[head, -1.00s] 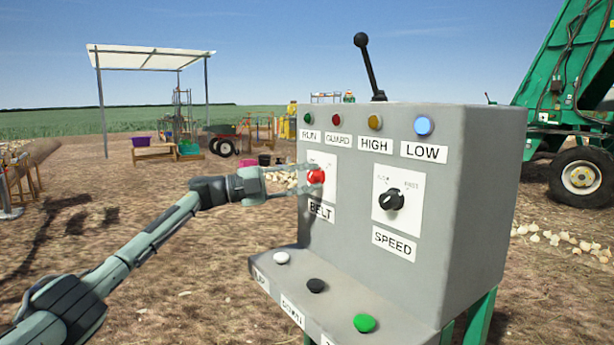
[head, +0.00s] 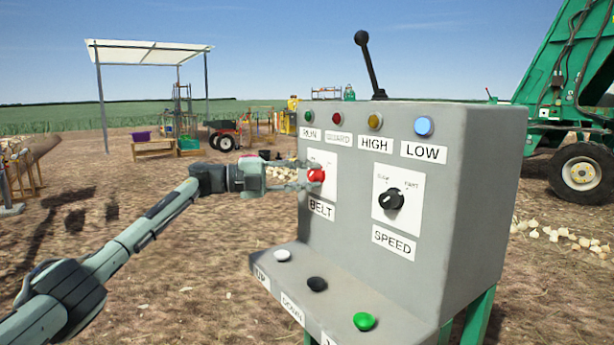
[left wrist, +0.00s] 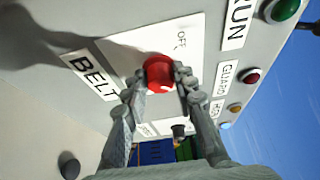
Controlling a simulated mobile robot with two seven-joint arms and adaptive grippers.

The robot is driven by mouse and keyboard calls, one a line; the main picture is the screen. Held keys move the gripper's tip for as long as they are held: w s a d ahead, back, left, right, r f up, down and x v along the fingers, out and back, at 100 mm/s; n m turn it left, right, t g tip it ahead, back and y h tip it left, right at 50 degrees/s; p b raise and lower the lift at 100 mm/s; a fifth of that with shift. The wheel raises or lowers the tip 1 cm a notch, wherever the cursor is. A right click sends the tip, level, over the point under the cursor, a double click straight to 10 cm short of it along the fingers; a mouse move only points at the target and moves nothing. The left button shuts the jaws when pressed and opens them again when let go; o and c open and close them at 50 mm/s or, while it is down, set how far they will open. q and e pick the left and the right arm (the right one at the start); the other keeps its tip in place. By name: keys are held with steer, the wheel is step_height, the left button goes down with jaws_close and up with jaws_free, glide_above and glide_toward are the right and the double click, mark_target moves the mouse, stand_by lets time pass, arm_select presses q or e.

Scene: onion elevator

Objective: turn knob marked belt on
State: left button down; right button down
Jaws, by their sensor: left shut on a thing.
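The red belt knob (head: 316,175) sits on a white plate on the front of a grey control box (head: 345,235), above the label BELT (head: 321,209). My left gripper (head: 309,176) reaches it from the left and is shut on it. In the left wrist view the red knob (left wrist: 159,73) lies between the two fingertips (left wrist: 160,80), with the word OFF (left wrist: 181,40) on the plate beside it. The plate's other marking is hidden or too small to read. My right gripper is not in view.
The black SPEED knob (head: 391,199) is to the right. White (head: 282,255), black (head: 317,284) and green (head: 365,321) buttons sit on the lower ledge. A black lever (head: 369,62) rises from the box top.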

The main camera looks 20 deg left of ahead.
arm_select(q)
steer(key=c, duration=1.2)
jaws_free()
steer(key=v, duration=1.2)
